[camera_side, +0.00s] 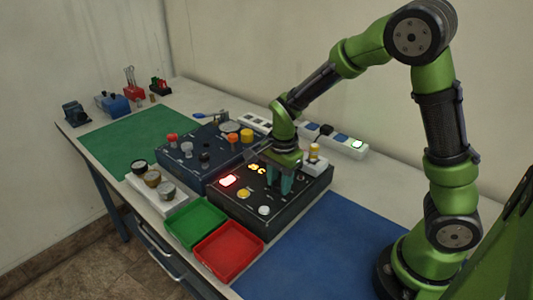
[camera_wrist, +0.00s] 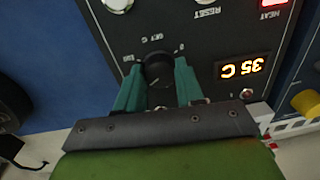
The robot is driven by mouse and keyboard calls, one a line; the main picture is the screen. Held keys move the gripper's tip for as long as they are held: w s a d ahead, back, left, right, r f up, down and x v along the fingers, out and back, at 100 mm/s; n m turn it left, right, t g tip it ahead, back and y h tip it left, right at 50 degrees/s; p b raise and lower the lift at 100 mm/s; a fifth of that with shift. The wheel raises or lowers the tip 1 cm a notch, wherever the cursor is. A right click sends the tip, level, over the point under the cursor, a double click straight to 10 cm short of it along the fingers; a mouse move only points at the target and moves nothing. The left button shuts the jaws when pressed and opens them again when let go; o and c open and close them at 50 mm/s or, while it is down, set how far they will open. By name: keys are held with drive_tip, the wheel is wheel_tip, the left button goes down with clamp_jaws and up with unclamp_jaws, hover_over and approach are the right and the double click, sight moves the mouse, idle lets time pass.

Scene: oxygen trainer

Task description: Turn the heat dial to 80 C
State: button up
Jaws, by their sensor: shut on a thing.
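The heat dial (camera_wrist: 158,68) is a black round knob with a pointer mark, on the black panel beside upside-down "SET C" lettering. My gripper (camera_wrist: 157,88) has its green fingers on both sides of the dial, shut on it. An amber display (camera_wrist: 240,68) on the same panel appears to read 35 C, upside down in the wrist view. In the side view my gripper (camera_side: 281,183) reaches down to the top of the black box (camera_side: 290,211). The dial is hidden there by the fingers.
A lit red light (camera_wrist: 272,3) marked HEAT and a RESET button (camera_wrist: 205,2) are near the dial. A dark blue control box (camera_side: 200,150) stands beside the black one. Green (camera_side: 195,222) and red (camera_side: 229,250) trays lie in front. A white power strip (camera_side: 345,146) lies behind.

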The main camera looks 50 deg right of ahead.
idle(0.5)
drive_tip(key=o, duration=1)
drive_tip(key=shift+o, duration=0.2)
wheel_tip(320, 180, up, 17)
drive_tip(key=shift+s, duration=0.4)
